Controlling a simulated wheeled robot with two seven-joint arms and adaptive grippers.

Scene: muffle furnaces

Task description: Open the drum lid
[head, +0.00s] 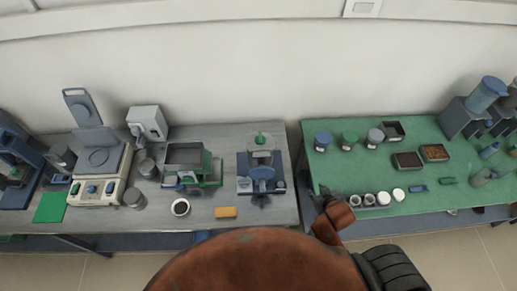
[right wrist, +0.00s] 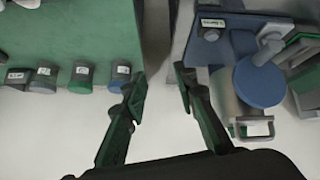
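The likely drum is a squat grey cylinder (right wrist: 235,100) under a round blue lid (right wrist: 262,82), with a metal bail or latch (right wrist: 256,128) at its side. The lid looks closed. My right gripper (right wrist: 157,80) is open and empty, its fingers apart over the gap between the benches, beside the machine and not touching it. In the head view, my right arm hides most of this gripper. My left gripper is not in view.
The green bench (head: 440,170) holds several labelled jars (right wrist: 80,78) along its edge near my gripper. A gap separates the benches.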

